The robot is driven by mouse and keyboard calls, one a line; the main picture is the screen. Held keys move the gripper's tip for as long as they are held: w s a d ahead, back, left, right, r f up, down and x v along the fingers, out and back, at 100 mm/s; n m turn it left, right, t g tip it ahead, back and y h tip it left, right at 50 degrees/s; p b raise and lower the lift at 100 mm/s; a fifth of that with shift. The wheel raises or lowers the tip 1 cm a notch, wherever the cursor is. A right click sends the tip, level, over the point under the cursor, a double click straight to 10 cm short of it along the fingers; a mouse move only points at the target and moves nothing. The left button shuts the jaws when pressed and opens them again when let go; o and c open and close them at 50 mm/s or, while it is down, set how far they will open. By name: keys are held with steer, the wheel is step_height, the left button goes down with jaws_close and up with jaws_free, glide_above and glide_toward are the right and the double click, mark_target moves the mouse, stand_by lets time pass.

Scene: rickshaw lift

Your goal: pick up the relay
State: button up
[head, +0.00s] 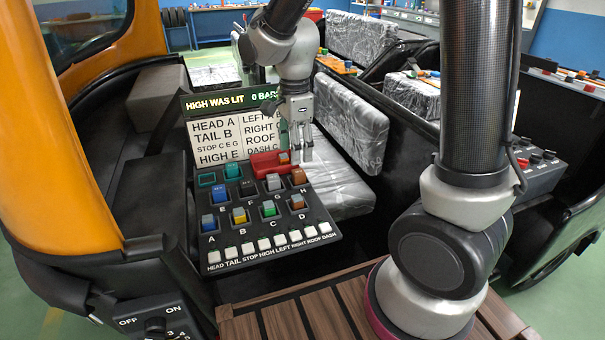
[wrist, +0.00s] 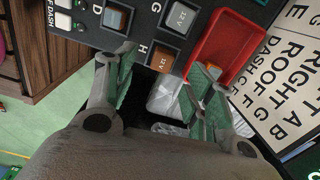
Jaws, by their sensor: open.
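The sloping black relay panel (head: 254,235) holds several small block relays in lettered places. They include a blue one (head: 208,222) at A, a yellow one (head: 239,215) at B, a green one (head: 268,208) at C and a brown one (head: 298,175) at H. A red tray (head: 262,164) sits at the panel's top edge, with a small grey and orange block (head: 284,157) at its right end. My gripper (head: 296,146) is open above that end, pointing down. In the wrist view the right finger partly hides the red tray (wrist: 232,48); the brown relay (wrist: 160,57) shows between the fingers.
A white label board (head: 217,142) and a lit display (head: 212,102) stand behind the panel. White switches (head: 265,243) line its lower edge. A plastic-wrapped seat (head: 335,175) lies to the right. A slatted wooden ledge (head: 295,318) is in front.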

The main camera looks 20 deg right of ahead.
mark_target(296, 172)
steer(key=shift+m, duration=0.3)
steer(key=shift+f, duration=0.35)
steer(key=f, duration=0.7)
steer(key=shift+w+d, duration=0.1)
steer(key=shift+w, duration=0.25)
steer(key=c, duration=1.1)
